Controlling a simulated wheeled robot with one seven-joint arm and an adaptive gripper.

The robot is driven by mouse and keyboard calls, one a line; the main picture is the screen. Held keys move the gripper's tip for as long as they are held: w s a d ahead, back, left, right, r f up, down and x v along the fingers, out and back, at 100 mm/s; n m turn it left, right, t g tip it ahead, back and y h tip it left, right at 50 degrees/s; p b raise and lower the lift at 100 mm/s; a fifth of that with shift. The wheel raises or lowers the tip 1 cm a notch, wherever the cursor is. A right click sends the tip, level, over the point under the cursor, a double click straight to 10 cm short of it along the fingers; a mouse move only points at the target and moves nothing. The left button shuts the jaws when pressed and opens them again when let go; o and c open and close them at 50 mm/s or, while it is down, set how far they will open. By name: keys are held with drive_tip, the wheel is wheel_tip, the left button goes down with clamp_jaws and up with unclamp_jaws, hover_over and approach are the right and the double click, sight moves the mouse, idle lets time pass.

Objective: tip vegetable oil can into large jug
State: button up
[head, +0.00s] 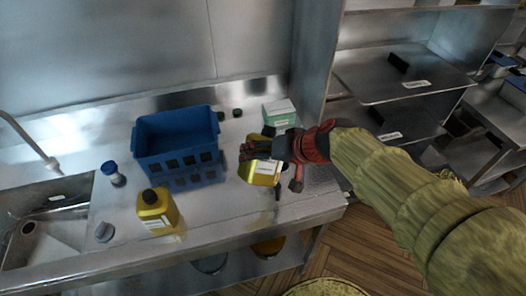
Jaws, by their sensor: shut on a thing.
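My gripper (262,153) is shut on a shiny yellow can with a pale label, which I take to be the vegetable oil can (261,174). The can is at the right part of the steel counter, and my gripper partly covers it. I cannot tell whether it touches the counter or how far it is tilted. A yellow container with a dark cap (155,211) and a white label stands upright near the counter's front edge, left of the can. I cannot tell which thing is the large jug.
A blue crate (178,163) stands between the yellow container and the back wall. A blue-capped bottle (113,174) and a small grey object (104,232) are near the sink (42,232). A pale green box (279,113) is behind my gripper. A steel partition (313,65) rises at the right.

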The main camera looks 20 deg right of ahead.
drive_tip(key=shift+s+a+r+m+g+y+p, duration=0.15)
drive_tip(key=shift+g+p, duration=0.25)
drive_tip(key=shift+p, duration=0.6)
drive_tip(key=shift+s+a+f+m+g+y+p, duration=0.15)
drive_tip(key=shift+s+m+g+y+p, duration=0.2)
drive_tip(key=shift+p, duration=0.65)
drive_tip(key=shift+s+a+f+m+g+y+p, duration=0.2)
drive_tip(key=shift+g+y+p, duration=0.3)
drive_tip(key=shift+p, duration=0.9)
drive_tip(key=shift+w+a+f+m+g+y+p, duration=0.15)
drive_tip(key=shift+m+g+y+p, duration=0.3)
drive_tip(key=shift+p, duration=0.95)
drive_tip(key=shift+s+d+f+g+y+p, duration=0.1)
drive_tip(key=shift+f+g+y+p, duration=0.25)
drive_tip(key=shift+p, duration=0.4)
drive_tip(key=shift+f+m+g+y+p, duration=0.35)
drive_tip(key=shift+g+p, duration=0.2)
drive_tip(key=shift+p, duration=0.35)
drive_tip(key=shift+d+r+m+g+y+p, duration=0.1)
drive_tip(key=shift+m+g+y+p, duration=0.65)
drive_tip(key=shift+p, duration=0.95)
